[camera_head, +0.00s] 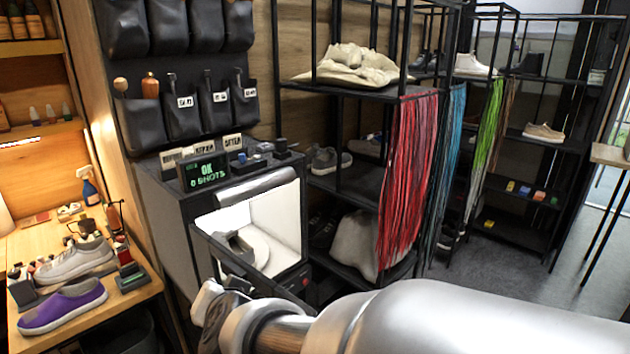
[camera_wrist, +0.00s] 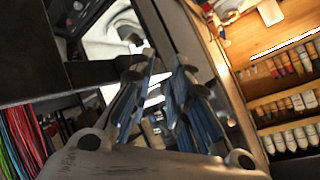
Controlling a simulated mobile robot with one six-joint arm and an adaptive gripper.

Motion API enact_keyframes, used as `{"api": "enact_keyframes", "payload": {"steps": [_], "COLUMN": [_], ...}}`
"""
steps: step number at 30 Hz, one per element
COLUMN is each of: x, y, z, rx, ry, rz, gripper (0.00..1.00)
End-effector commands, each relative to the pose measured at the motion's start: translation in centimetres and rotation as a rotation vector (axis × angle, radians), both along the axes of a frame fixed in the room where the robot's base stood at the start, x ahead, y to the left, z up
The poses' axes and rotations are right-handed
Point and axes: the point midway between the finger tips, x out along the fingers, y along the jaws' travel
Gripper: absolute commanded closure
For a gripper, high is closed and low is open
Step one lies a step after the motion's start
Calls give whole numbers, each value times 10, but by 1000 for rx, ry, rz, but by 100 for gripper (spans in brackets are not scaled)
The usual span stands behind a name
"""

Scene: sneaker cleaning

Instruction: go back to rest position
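My gripper (camera_head: 212,300) is at the end of my silver arm, low in the middle of the head view, in front of the photo box. Most of it is hidden or seen edge-on there. In the wrist view, the two blue-padded fingers (camera_wrist: 168,82) stand apart with a gap between them, and nothing is gripped. A white-lined photo box (camera_head: 283,215) is built into a dark cabinet. Inside it, a grey object, perhaps a shoe, sits on a round white turntable (camera_head: 258,252). The white box interior (camera_wrist: 100,45) also shows beyond the fingers in the wrist view.
A dark frame (camera_head: 225,252) juts out from the box close to my gripper. A lit workbench (camera_head: 140,293) with a purple shoe (camera_head: 64,308) is left. Black shelves with hanging red laces (camera_head: 408,170) stand right. Grey floor (camera_head: 500,285) is clear at right.

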Motion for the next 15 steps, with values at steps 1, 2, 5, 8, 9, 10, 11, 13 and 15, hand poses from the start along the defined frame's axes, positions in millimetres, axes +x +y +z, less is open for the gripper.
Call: {"api": "enact_keyframes", "payload": {"steps": [1,2,5,8,9,10,11,13,15], "x": [-5,-11,-41,-80,-97,-110,-123,-149,-173], "y": [-29,-44,-99,-160,-184,-201,-217,-250,-276], "z": [16,20,27,22,17,12,9,0,-7], "rx": [-13,-34,-124,-249,-302,-340,-375,-450,-511], "ry": [2,11,50,115,148,175,202,262,317], "rz": [32,57,124,154,155,152,146,126,104], "gripper": [83,83,83,83,83,83,83,83,83]}}
